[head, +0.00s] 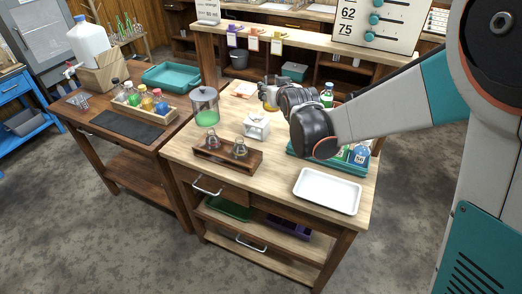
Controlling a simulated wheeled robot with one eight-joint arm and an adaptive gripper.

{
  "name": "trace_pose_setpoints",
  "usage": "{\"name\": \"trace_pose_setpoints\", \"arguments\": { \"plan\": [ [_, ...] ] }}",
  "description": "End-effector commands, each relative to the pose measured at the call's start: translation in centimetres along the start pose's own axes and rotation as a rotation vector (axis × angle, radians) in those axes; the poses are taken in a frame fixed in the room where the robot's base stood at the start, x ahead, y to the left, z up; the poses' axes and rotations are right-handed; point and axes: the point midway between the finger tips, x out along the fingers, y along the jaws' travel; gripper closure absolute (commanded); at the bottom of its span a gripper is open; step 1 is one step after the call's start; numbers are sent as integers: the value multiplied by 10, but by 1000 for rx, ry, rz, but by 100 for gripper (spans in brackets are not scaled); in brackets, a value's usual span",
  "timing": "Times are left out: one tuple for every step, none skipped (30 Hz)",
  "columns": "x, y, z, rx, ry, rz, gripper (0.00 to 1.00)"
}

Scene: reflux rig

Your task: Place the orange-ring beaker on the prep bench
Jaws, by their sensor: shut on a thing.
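My arm reaches in from the right over the middle wooden bench (270,176). My gripper (270,97) is at its far end, above the back part of that bench, and is partly hidden by its own wrist. It is shut on a small glass vessel with an orange-yellow tint (266,93), which seems to be the orange-ring beaker; its base is hard to see, so I cannot tell whether it touches the bench top. A second wooden bench (92,112) stands to the left. No label shows which one is the prep bench.
The middle bench holds a jar with green liquid (206,107), a white device (257,126), a wooden rack with two flasks (228,160), a white tray (328,191) and a teal bottle tray (318,163). The left bench holds a bottle rack (143,107), dark mat (127,127) and teal tub (171,77).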

Motion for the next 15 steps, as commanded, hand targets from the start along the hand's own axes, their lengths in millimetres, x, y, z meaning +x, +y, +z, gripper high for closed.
{"name": "trace_pose_setpoints", "arguments": {
  "plan": [
    [3,-1,6,-1,0,-2,82],
    [5,-1,10,-1,0,-2,82],
    [8,-1,17,-1,0,-2,82],
    [11,-1,24,-1,0,-2,82],
    [14,-1,30,-1,0,-2,82],
    [17,-1,39,-1,0,-2,82],
    [20,-1,46,-1,0,-2,82],
    [23,-1,52,-1,0,-2,82],
    [26,-1,61,-1,0,-2,82],
    [29,-1,68,-1,0,-2,82],
    [32,-1,74,-1,0,-2,82],
    [35,-1,83,-1,0,-2,82],
    [38,-1,89,-1,0,-2,82],
    [40,-1,96,-1,0,-2,82],
    [44,-1,104,-1,0,-2,82]
  ]
}}
